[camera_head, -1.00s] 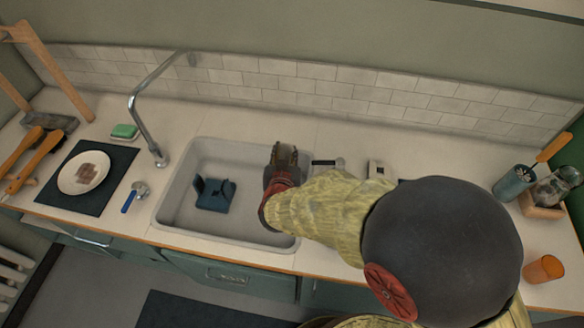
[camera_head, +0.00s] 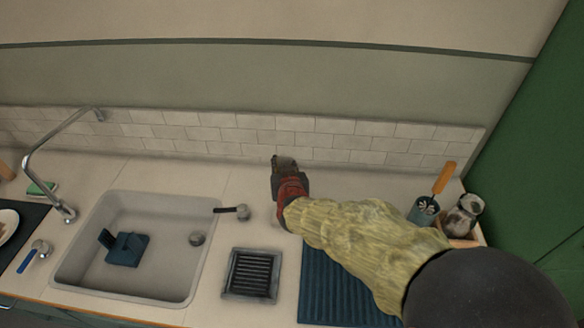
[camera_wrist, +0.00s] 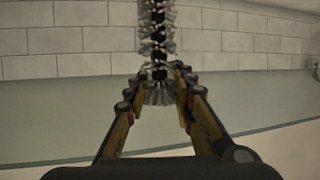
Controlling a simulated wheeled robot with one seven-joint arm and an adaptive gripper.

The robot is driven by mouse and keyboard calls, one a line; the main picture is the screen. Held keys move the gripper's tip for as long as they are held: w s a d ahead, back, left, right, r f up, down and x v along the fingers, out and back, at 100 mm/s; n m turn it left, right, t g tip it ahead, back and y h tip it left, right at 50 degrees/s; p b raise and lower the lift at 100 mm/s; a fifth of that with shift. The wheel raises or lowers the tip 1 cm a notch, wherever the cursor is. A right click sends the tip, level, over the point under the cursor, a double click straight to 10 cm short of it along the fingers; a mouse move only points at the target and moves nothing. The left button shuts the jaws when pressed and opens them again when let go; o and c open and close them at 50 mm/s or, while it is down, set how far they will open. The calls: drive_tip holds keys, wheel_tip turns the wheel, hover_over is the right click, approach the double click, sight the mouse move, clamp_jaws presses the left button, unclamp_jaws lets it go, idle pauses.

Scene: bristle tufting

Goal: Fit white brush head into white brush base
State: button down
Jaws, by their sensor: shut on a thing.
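My gripper (camera_wrist: 160,88) is shut on a bristled brush head (camera_wrist: 157,38) with whitish-grey bristles around a dark core. In the wrist view it stands upright between the fingertips and runs out of the top edge. In the head view my gripper (camera_head: 285,165) is over the back of the counter, near the tiled wall; the brush head is hard to make out there. I cannot surely identify the white brush base. A small black-and-grey piece (camera_head: 240,211) lies by the sink's right rim, left of my gripper.
The sink (camera_head: 80,270) holds a dark blue rack (camera_head: 126,248). A dark slatted tray (camera_head: 252,275) and a blue ribbed mat (camera_head: 325,285) lie at the front. A cup (camera_head: 424,211) and a glass jar (camera_head: 465,215) stand at right. The counter between sink and gripper is mostly clear.

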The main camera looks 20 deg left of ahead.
drive_tip(key=shift+s+a+f+b, duration=0.1)
drive_tip(key=shift+s+f+b, duration=0.05)
drive_tip(key=shift+f+b, duration=1.7)
drive_tip(key=shift+s+f+b, duration=0.1)
drive_tip(key=shift+f+b, duration=1)
drive_tip(key=shift+f, duration=1.35)
drive_tip(key=shift+f+b, duration=1.1)
drive_tip(key=shift+f, duration=0.35)
idle(1.0)
idle(0.3)
drive_tip(key=c, duration=1.5)
unclamp_jaws()
drive_tip(key=shift+c, duration=0.2)
drive_tip(key=shift+o, duration=0.6)
drive_tip(key=shift+s, duration=0.1)
